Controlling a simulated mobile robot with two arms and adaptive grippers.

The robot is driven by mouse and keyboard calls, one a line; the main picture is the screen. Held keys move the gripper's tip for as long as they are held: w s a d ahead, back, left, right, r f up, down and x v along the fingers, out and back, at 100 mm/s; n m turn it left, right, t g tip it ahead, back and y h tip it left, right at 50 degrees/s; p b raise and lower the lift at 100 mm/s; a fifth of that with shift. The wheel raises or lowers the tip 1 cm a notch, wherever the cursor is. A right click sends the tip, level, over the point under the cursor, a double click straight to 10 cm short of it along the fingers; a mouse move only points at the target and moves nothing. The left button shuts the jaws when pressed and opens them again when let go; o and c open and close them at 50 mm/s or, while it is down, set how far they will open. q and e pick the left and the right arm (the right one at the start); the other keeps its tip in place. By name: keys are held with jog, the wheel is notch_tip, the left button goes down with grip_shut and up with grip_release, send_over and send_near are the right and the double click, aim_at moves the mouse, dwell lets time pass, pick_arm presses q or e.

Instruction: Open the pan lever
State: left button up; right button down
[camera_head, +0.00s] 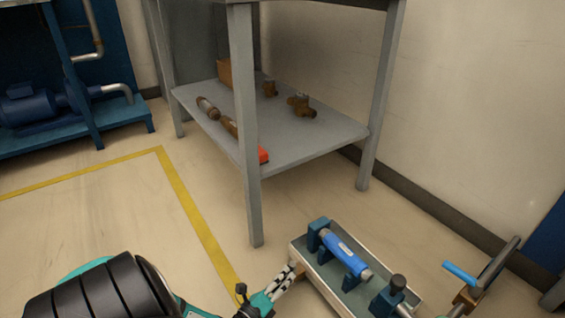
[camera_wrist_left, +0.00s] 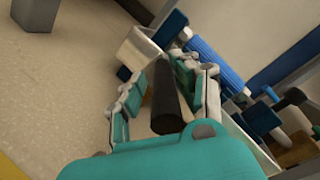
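The meter testbench (camera_head: 410,298) is a grey pan with a blue cylinder (camera_head: 345,253) held between blue blocks; the cylinder also shows in the left wrist view (camera_wrist_left: 215,62). My left gripper (camera_head: 284,281) is at the pan's left end in the head view. In the left wrist view, a dark rod (camera_wrist_left: 167,95), which looks like the pan lever, lies between the two fingers of my left gripper (camera_wrist_left: 160,98). A gap shows on the rod's left side; contact on the right is unclear. My right gripper is out of view.
A blue handle (camera_head: 460,272) and a dark lever (camera_head: 498,262) stand right of the pan. A grey shelf table (camera_head: 290,125) holding brown fittings is behind it. Blue pump equipment (camera_head: 35,105) is at the far left. Open floor lies left, marked by a yellow line (camera_head: 190,205).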

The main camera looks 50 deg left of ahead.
pick_arm(q)
jog(key=shift+d+r, duration=0.1)
jog(key=shift+r, duration=0.1)
jog(key=s, duration=0.4)
jog(key=s+d, duration=0.1)
jog(key=s, duration=0.3)
jog(key=s+d, duration=0.1)
jog(key=s, duration=0.2)
jog(key=shift+s, duration=0.4)
